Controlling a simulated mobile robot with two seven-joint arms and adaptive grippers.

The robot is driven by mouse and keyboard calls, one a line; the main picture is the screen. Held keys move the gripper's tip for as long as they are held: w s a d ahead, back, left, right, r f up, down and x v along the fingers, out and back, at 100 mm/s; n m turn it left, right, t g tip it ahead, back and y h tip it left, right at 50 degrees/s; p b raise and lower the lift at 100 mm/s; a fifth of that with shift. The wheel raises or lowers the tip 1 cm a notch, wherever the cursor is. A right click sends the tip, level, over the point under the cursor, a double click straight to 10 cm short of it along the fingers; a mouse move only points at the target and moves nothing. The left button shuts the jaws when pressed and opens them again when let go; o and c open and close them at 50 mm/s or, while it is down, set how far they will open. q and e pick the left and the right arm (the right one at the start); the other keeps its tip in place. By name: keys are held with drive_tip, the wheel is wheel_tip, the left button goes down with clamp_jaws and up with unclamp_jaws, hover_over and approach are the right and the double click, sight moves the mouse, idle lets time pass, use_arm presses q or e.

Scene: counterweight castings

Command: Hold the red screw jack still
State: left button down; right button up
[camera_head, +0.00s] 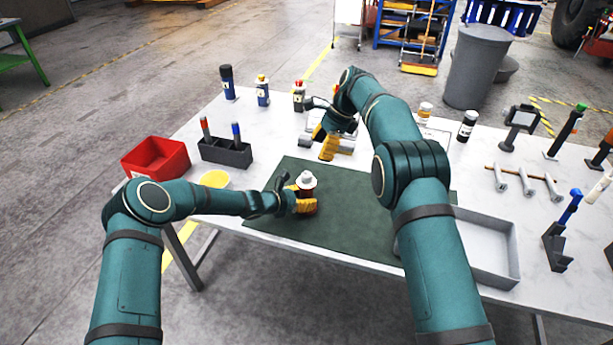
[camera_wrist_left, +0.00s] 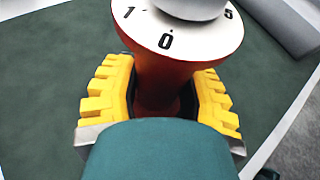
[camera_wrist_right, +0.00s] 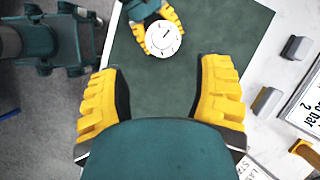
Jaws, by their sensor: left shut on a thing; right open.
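The red screw jack (camera_wrist_left: 165,80) stands on the dark green mat (camera_head: 350,240), with a white numbered dial and a grey top. In the left wrist view its red body sits between the yellow fingers of my left gripper (camera_wrist_left: 165,100), which is shut on it. In the head view the jack's white top (camera_head: 306,181) shows above my left gripper (camera_head: 304,201). My right gripper (camera_wrist_right: 163,95) is open and empty above the mat. In the right wrist view the dial (camera_wrist_right: 164,39) shows from above, ahead of my right fingers, apart from them.
A red bin (camera_head: 157,158), a pen holder (camera_head: 226,153) and a yellow disc (camera_head: 214,179) stand at the left of the table. A grey tray (camera_head: 490,248) is at the right. Bottles line the back edge. The mat right of the jack is clear.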

sight(307, 174)
drive_tip(key=shift+m, duration=0.4)
drive_tip(key=x, duration=1.1)
drive_tip(key=shift+w+d+f, duration=0.15)
drive_tip(key=shift+d+f, duration=0.05)
drive_tip(key=shift+f, duration=0.15)
drive_tip(key=shift+c, duration=0.2)
clamp_jaws()
